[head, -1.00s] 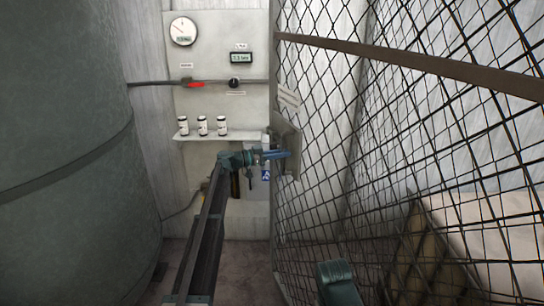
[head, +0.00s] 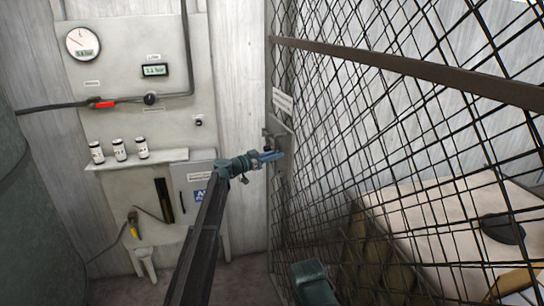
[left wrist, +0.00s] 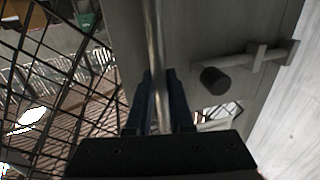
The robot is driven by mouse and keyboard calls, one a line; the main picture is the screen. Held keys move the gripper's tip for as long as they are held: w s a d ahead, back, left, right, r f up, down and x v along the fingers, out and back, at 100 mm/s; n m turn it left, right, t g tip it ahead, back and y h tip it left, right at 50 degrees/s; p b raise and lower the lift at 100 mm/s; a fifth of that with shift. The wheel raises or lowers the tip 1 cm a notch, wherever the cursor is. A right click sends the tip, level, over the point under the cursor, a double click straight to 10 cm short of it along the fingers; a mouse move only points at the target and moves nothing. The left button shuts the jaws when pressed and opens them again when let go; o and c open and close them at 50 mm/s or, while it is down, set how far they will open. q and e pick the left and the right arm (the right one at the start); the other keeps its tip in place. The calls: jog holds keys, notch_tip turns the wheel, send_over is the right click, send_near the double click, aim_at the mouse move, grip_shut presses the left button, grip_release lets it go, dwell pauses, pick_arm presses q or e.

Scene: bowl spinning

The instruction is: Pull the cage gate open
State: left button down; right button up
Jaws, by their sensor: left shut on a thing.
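The cage gate (head: 400,150) is a black wire mesh panel with a brown crossbar, filling the right side of the head view. A grey latch plate (head: 281,128) sits on its left edge. My left gripper (head: 272,157) is at this plate. In the left wrist view its two blue fingers (left wrist: 160,100) are shut around an upright metal bar handle (left wrist: 154,45). A bolt with a dark round knob (left wrist: 213,78) is on the plate to the right of the fingers.
A grey wall panel holds a gauge (head: 83,44), a red-handled valve (head: 105,104) and a shelf (head: 140,160) with small bottles. A large dark tank (head: 35,220) stands at the left. A pale-topped crate (head: 440,215) is behind the mesh.

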pick_arm(q)
jog(key=shift+w, duration=0.15)
jog(key=c, duration=0.8)
grip_release()
jog(key=v, duration=1.4)
jog(key=shift+d, duration=0.2)
